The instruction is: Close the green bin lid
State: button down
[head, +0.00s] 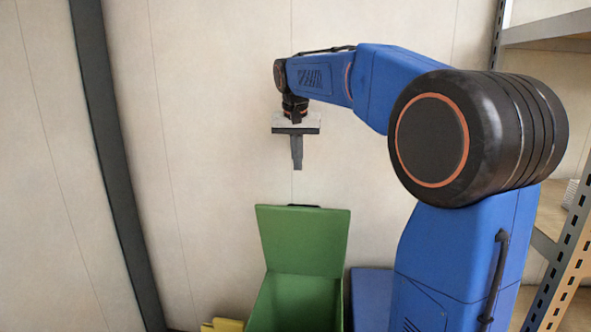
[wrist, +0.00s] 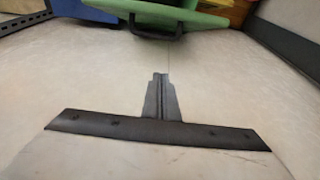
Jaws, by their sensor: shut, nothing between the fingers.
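The green bin (head: 290,305) stands at the bottom centre of the head view, against the wall. Its green lid (head: 304,242) is raised, standing up at the back, and the bin's inside shows. In the wrist view the green lid (wrist: 200,22) is at the top, with a dark handle (wrist: 157,33) at its edge. My gripper (head: 297,166) points down in the air above the lid, apart from it. It also shows in the wrist view (wrist: 160,76), its fingers together with nothing between them.
A blue bin (head: 371,292) stands to the right of the green one, partly hidden by my arm. Something yellow (head: 224,324) is at the left. A metal shelf rack (head: 570,235) stands at the right edge. A dark post (head: 108,150) runs up the wall at the left.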

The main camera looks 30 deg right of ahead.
notch_tip(320, 180, down, 10)
jog(key=s, duration=0.1)
jog(key=shift+a, duration=0.3)
jog(key=shift+s, duration=0.15)
dwell(0.3)
